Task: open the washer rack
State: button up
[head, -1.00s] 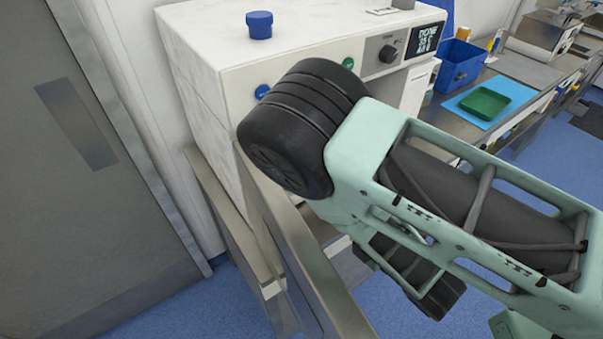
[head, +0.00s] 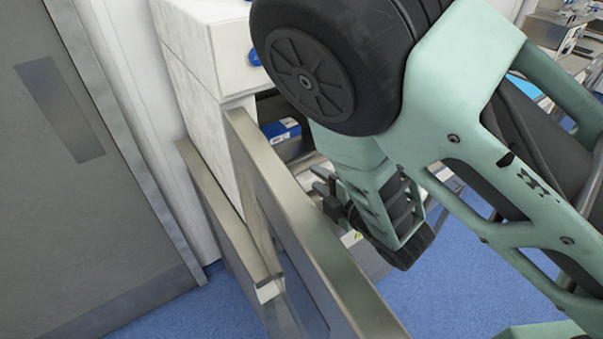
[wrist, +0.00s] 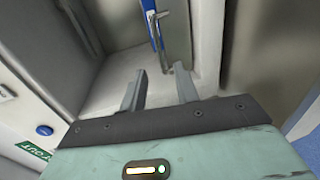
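The white washer (head: 200,55) stands at the upper left of the head view. Its metal door (head: 290,225) is swung out toward the camera, and the opening behind it shows a dark inside with a blue-and-white item (head: 281,130). My gripper (head: 325,190) is beside the door's inner side, in front of the opening, partly hidden by my arm. In the wrist view my gripper (wrist: 158,84) has two grey fingers apart with nothing between them. A blue strip with a metal bar (wrist: 160,35) is beyond the fingertips. I cannot clearly make out the rack.
A grey door (head: 75,170) fills the left. A second metal panel (head: 225,215) stands left of the washer door. In the wrist view a pale panel with a blue button (wrist: 44,130) is at the lower left. Blue floor (head: 450,285) is clear at the lower right.

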aim_at(297, 163)
jog(key=p+x, duration=0.2)
jog(key=x, duration=0.5)
jog(key=shift+w+a, duration=0.15)
jog(key=shift+w, duration=0.1)
jog(key=shift+c, duration=0.3)
jog(key=shift+s, duration=0.1)
grip_shut()
